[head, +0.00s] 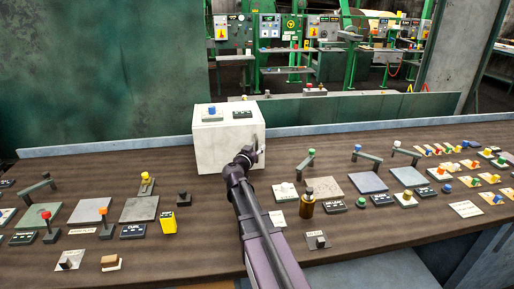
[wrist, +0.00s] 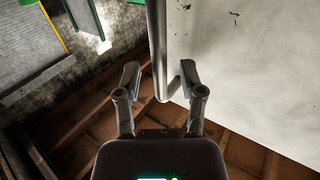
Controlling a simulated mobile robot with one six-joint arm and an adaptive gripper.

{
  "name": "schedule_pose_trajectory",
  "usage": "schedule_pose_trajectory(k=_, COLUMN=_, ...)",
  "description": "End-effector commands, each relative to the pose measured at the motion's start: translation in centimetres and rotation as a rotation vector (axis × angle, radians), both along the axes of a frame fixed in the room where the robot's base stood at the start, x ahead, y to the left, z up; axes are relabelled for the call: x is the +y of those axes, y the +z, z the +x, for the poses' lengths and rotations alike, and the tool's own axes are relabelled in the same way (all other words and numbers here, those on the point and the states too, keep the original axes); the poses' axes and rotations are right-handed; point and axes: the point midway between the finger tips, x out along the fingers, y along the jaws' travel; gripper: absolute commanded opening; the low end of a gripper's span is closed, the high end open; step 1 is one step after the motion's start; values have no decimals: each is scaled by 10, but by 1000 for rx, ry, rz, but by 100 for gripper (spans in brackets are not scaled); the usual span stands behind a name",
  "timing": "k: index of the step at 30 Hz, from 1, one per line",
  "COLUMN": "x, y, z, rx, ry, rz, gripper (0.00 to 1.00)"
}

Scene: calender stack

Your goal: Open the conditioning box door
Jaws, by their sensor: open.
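The conditioning box (head: 222,147) is a white, worn box at the back middle of the bench. Its top carries a blue button and a dark label. Its door looks shut in the head view, though the arm covers part of its right side. My gripper (head: 257,147) is at the box's right side. In the wrist view my gripper (wrist: 160,82) is open, with a grey upright bar or edge (wrist: 157,45) between its fingers. I cannot tell whether the fingers touch it. The pale box face (wrist: 245,60) fills the right of that view.
The brown bench (head: 100,160) carries levers, buttons, labels and grey plates on both sides. A brown bottle (head: 307,205) stands right of my arm, and a yellow block (head: 168,222) stands to the left. A low blue-grey rail (head: 90,146) runs behind the bench.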

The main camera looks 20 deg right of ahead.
Motion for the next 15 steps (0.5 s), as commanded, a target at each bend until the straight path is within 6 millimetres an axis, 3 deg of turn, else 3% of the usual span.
schedule_pose_trajectory(k=12, x=-4, y=0, z=3, rx=0, ry=0, rz=0, gripper=51)
schedule_pose_trajectory(k=15, x=-3, y=0, z=3, rx=0, ry=1, rz=0, gripper=24)
